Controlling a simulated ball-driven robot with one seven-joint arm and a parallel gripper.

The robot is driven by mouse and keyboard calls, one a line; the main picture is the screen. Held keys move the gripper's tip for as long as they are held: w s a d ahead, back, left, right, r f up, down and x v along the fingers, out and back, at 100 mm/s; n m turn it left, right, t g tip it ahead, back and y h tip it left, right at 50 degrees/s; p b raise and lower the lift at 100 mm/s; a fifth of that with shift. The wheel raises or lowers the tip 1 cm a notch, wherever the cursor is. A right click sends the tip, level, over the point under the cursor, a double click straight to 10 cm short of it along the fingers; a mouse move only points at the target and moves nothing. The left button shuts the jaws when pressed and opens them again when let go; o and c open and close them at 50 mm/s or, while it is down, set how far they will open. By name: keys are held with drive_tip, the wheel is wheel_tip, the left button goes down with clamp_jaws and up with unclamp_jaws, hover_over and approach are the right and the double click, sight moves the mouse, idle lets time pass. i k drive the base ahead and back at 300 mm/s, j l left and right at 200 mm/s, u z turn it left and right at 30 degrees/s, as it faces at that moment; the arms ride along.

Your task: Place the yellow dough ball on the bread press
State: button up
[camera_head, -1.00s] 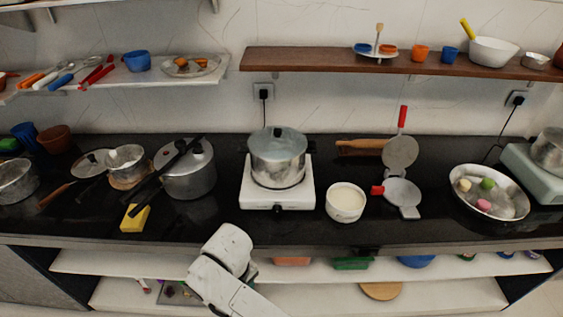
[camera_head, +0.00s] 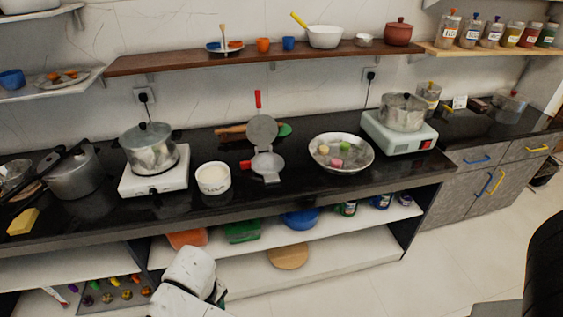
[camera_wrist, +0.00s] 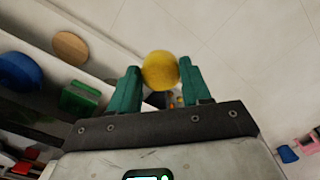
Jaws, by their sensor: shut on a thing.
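The yellow dough ball (camera_wrist: 160,70) is held between the two green fingers of my gripper (camera_wrist: 158,80) in the wrist view, over the floor in front of the lower shelves. The gripper and ball do not show in the head view, where only my white arm is visible at the bottom. The bread press (camera_head: 264,165) stands open on the black counter in the head view.
A metal bowl (camera_head: 342,165) with several coloured balls is right of the press. A white container (camera_head: 213,190) is left of it. A rolling pin (camera_head: 231,133) lies behind. A pot (camera_head: 149,157) sits on a white stove. A shelf hangs above the counter.

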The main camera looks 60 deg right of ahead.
sight(266, 163)
drive_tip(key=j+z, duration=0.1)
drive_tip(key=z, duration=1.3)
